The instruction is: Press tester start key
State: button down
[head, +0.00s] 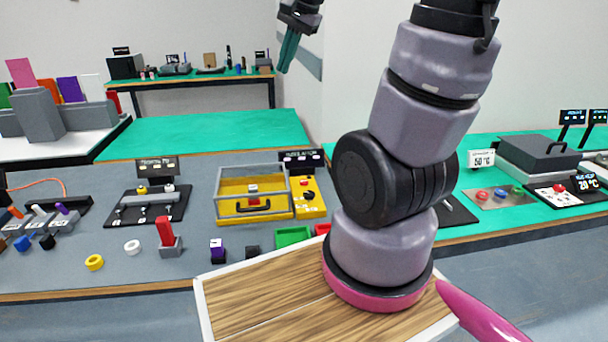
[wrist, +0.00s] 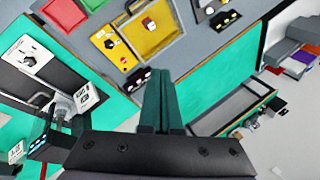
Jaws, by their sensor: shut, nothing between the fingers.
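My gripper (head: 283,68) is high at the top of the head view, its teal fingers together and pointing down, with nothing between them. In the wrist view my gripper (wrist: 160,75) is also shut, apart from everything below. A yellow panel (head: 310,210) with a red button and black knobs stands right of a yellow handled box (head: 222,213). The yellow panel (wrist: 103,35) also shows in the wrist view. Its small label (head: 302,158) is not legible, so I cannot tell which device is the tester. A red button (head: 559,187) also sits on a white panel at far right.
Levers, rings and blocks lie on the grey bench. A red upright lever (head: 164,232) and a green tray (head: 292,237) stand near its front. A grey lidded unit (head: 540,152) is at right. My arm hides part of the bench. Clear green surface (head: 230,130) lies behind.

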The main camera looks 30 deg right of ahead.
jog(key=w+d+f+m+g, duration=0.2)
jog(key=w+d+f+m, duration=0.3)
jog(key=w+f, duration=0.55)
jog(key=m+g+h, duration=0.2)
jog(key=m+g, duration=0.1)
jog(key=m, duration=0.3)
send_over(304, 181)
notch_tip(304, 181, down, 16)
jog(key=shift+d, duration=0.1)
notch_tip(304, 181, down, 14)
jog(key=shift+r, duration=0.1)
